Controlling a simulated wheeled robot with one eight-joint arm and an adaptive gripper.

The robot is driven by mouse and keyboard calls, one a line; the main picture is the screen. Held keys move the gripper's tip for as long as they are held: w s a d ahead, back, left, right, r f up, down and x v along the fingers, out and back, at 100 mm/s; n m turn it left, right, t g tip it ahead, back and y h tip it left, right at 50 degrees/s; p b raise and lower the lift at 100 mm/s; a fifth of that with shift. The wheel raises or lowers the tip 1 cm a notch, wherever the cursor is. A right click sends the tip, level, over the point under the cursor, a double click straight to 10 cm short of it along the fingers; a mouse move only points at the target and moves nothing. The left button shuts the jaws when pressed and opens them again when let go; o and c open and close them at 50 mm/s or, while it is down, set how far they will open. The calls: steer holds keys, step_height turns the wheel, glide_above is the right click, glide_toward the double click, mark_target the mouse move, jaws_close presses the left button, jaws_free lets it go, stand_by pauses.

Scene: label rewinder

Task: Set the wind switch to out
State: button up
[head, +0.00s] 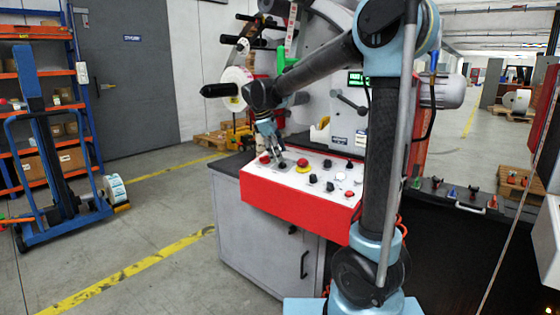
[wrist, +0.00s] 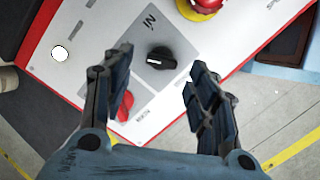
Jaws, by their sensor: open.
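In the wrist view a black rotary switch (wrist: 161,58) sits on a grey patch of the control panel, with a small white mark on it. A label that reads "IN" upside down is printed beside it. My gripper (wrist: 160,68) is open, with one dark finger on each side of the switch in this view. I cannot tell whether the fingers touch it. In the head view my gripper (head: 279,160) hangs low over the left end of the white-topped, red-sided control panel (head: 295,206). The "out" label is not readable.
A red stop button with a yellow collar (wrist: 206,6) is near the switch. Several black knobs fill the panel's right part. The rewinder's black spindle (head: 220,90) sticks out behind.

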steer(key=v, duration=0.8)
